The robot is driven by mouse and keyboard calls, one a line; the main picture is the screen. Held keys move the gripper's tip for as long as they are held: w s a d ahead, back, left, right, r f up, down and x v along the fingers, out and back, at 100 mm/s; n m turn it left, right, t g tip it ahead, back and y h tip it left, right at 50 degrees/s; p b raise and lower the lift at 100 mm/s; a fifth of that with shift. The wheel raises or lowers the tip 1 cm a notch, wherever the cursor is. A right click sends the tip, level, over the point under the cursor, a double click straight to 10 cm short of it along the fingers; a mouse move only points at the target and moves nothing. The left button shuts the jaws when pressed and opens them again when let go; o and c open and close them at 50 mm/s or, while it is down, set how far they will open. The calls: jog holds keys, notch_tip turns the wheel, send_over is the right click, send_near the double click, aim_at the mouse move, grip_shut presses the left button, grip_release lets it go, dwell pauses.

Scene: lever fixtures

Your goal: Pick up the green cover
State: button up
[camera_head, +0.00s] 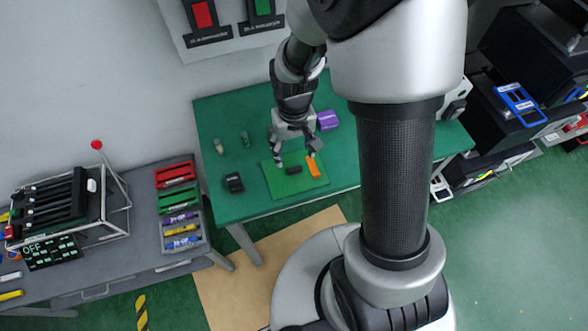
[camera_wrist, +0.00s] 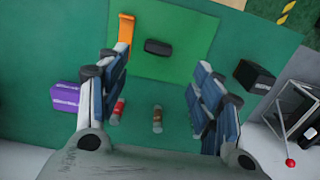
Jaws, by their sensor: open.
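A flat bright-green square, the likeliest green cover (camera_head: 278,186), lies on the darker green table. It also shows in the wrist view (camera_wrist: 195,30). A small black block (camera_head: 293,170) lies on its middle, also in the wrist view (camera_wrist: 158,47). An orange piece (camera_head: 314,168) lies at its right side, and at its left in the wrist view (camera_wrist: 126,35). My gripper (camera_head: 295,154) is open above the back edge of the square, its fingers spread to either side. In the wrist view my gripper (camera_wrist: 160,72) has nothing between its fingers.
A purple box (camera_head: 328,120), two small cylinders (camera_wrist: 117,110) (camera_wrist: 157,118) and a black object (camera_head: 234,182) stand around the square on the green table (camera_head: 220,115). A grey bench (camera_head: 110,255) with coloured bins and a rack is at left. Black machines stand at right.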

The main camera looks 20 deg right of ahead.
aim_at(295, 168)
notch_tip(295, 168, down, 9)
jog(key=b, duration=0.3)
jog(key=shift+d, duration=0.15)
jog(key=c, duration=1.2)
jog(key=shift+r, duration=0.15)
notch_tip(295, 168, up, 19)
jog(key=p, duration=0.6)
jog(key=w+f+b, duration=0.2)
jog(key=w+f, duration=0.2)
jog(key=f, duration=0.2)
jog(key=shift+f, duration=0.2)
